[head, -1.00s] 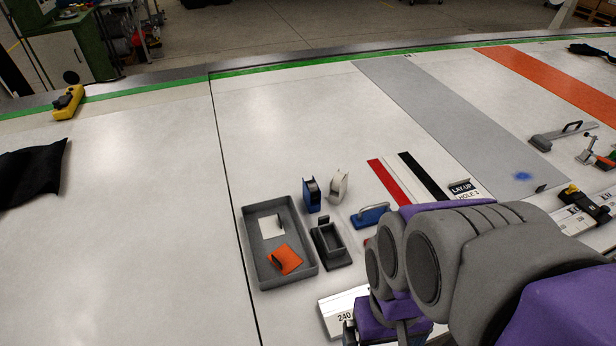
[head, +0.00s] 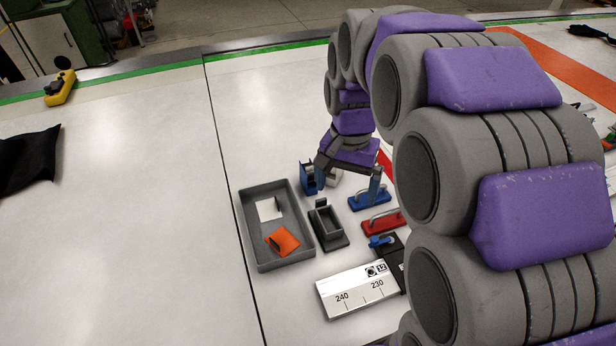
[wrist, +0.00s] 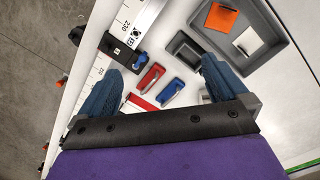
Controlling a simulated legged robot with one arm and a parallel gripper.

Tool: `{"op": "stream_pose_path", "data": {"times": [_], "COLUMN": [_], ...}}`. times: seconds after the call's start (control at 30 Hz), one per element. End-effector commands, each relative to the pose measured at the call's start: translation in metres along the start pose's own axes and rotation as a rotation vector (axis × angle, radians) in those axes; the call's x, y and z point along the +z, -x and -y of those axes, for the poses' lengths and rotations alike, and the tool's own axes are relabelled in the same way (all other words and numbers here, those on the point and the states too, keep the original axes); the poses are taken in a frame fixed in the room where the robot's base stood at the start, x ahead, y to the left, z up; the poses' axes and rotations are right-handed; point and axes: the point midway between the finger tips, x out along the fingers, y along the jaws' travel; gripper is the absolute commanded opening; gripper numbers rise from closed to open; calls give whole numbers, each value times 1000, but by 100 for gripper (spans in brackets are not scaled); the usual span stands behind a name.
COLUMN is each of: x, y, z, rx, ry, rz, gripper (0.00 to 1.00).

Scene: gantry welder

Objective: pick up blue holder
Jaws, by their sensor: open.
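I cannot make out the upright holder in the wrist view.
A grey tray (head: 254,237) holds a white piece and an orange piece. A black-grey holder (head: 327,226), a red handled block (head: 383,221) and a white ruler plate (head: 357,292) are close by. The left part of the table is mostly clear.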

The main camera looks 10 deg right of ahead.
Motion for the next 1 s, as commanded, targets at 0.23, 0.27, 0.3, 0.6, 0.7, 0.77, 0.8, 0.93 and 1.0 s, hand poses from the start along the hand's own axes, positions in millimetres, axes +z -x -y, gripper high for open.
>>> {"op": "stream_pose_path", "data": {"times": [0.23, 0.27, 0.3, 0.6, 0.7, 0.77, 0.8, 0.93, 1.0], "x": [-57, -63, -72, -131, -150, -160, -167, -187, -198], "y": [2, 3, 2, -9, -14, -18, -21, -32, -40], "z": [39, 44, 50, 94, 109, 117, 123, 140, 149], "rx": [-8, -10, -13, -26, -34, -39, -42, -50, -56], "ry": [-152, -170, -194, -376, -437, -473, -497, -574, -617], "rz": [-14, -17, -21, -33, -39, -42, -43, -46, -48], "gripper": [100, 100, 100, 100, 100, 100, 100, 100, 100]}}
